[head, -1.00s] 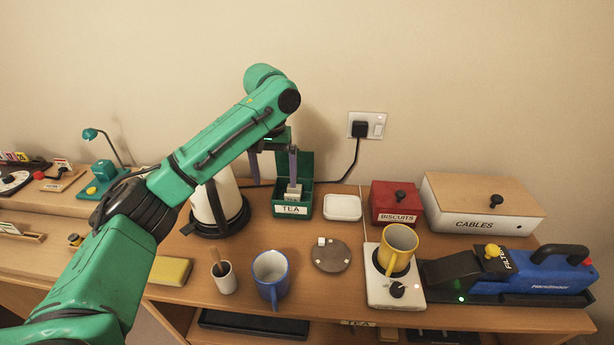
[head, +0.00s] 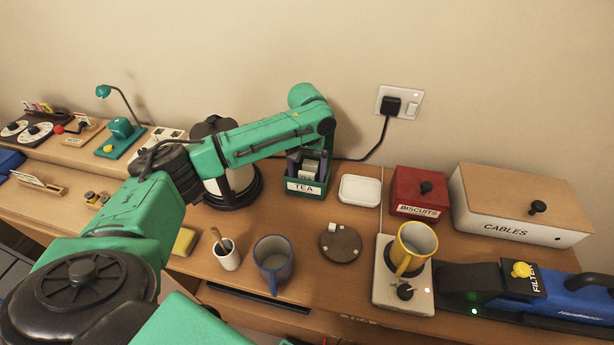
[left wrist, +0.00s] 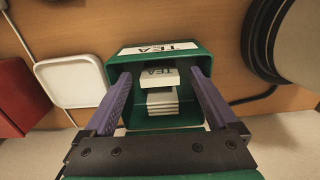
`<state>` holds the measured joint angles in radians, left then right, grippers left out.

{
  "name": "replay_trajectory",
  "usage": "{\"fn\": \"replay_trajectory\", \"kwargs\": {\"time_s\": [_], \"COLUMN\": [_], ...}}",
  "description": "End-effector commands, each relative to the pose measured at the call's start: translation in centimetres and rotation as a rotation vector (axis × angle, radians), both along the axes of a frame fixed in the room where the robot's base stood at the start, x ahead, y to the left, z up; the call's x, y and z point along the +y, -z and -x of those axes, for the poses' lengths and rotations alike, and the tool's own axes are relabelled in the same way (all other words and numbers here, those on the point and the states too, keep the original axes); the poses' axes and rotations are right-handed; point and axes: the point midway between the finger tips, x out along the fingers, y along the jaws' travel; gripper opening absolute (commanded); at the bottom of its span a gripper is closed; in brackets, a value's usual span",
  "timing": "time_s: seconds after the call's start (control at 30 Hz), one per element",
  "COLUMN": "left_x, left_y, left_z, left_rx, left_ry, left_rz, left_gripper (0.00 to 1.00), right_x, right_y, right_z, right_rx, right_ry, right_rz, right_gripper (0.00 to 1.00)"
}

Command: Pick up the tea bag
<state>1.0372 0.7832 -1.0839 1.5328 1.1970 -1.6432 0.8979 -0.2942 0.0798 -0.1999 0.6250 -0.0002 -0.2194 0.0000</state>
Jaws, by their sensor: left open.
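The tea box (head: 321,187) is a green open box with a white TEA label, near the wall on the desk. White tea bags (head: 309,171) stand inside it. My arm hides part of the box's back in the head view. My right gripper is not in view.
A kettle (head: 243,181) stands close left of the box, and a white dish (head: 360,190) close right. The red biscuits box (head: 418,190) and cables box (head: 515,205) are farther right. A blue mug (head: 273,261) and a round coaster (head: 341,243) are in front.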

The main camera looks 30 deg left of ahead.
Motion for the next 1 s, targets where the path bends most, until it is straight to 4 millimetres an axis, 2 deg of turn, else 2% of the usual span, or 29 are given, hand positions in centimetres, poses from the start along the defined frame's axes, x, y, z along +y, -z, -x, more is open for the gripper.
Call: {"fn": "replay_trajectory", "kwargs": {"time_s": [0.1, 0.27, 0.3, 0.37, 0.5, 0.53, 0.83, 1.0], "left_x": [0.0, 0.0, 0.0, 0.0, 0.0, 0.0, 0.0, 0.0], "left_y": [1.2, 1.3, 1.3, 1.3, 1.3, 1.3, 0.9, -1.3], "left_z": [0.0, 0.0, 0.0, 0.0, 0.0, 0.0, -0.1, -0.1], "left_rx": [0.001, 0.0, 0.0, 0.0, 0.0, 0.0, -0.001, -0.004], "left_ry": [0.0, 0.001, 0.001, 0.001, 0.001, 0.001, 0.001, 0.001], "left_rz": [0.0, 0.0, 0.0, 0.0, 0.0, 0.0, 0.002, 0.001], "left_gripper": [0.93, 0.93, 0.85, 0.62, 0.08, 0.05, 0.05, 0.05], "right_x": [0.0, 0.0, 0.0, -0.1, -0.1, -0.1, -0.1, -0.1], "right_y": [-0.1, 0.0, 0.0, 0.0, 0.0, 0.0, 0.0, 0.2], "right_z": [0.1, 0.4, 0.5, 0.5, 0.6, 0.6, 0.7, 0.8], "right_rx": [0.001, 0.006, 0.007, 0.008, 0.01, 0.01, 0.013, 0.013], "right_ry": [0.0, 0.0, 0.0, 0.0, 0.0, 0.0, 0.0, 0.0], "right_rz": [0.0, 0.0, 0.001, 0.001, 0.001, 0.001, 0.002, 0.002], "right_gripper": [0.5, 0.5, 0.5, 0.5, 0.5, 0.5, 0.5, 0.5]}}
